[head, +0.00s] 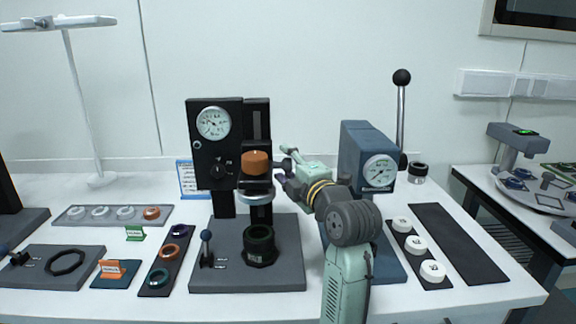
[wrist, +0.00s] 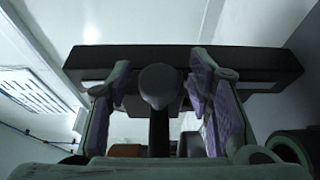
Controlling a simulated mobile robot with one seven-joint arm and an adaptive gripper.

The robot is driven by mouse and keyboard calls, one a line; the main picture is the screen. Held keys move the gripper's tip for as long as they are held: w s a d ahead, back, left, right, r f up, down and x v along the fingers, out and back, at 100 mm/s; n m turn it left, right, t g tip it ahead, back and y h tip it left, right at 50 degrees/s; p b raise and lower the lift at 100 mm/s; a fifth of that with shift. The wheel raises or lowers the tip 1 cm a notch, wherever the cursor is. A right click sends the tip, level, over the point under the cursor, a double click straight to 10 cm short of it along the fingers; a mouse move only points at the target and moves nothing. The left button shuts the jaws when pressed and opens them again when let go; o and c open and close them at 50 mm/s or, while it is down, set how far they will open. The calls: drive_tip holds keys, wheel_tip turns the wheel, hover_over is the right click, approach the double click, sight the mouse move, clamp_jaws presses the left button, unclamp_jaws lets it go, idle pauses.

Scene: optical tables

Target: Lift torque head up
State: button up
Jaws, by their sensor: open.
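The torque head, with an orange cap (head: 257,162) over a dark block and a pale ring (head: 256,197), sits on the black gauge stand above a dark green cup (head: 260,245). My gripper (head: 283,166) is just right of this head, pointing left at it. In the wrist view my gripper (wrist: 165,95) is open, its purple-padded fingers on either side of a rounded grey knob (wrist: 159,86) on a dark stem. I cannot tell whether either finger touches the knob. Part of an orange piece (wrist: 125,150) shows low behind the fingers.
A blue press (head: 357,165) with a tall black-balled lever (head: 402,77) stands right of my arm. A ball-topped lever (head: 206,236) rises from the stand's base (head: 225,280). Trays of rings (head: 75,216) lie left; white pucks (head: 415,245) lie right.

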drive_tip(key=v, duration=1.2)
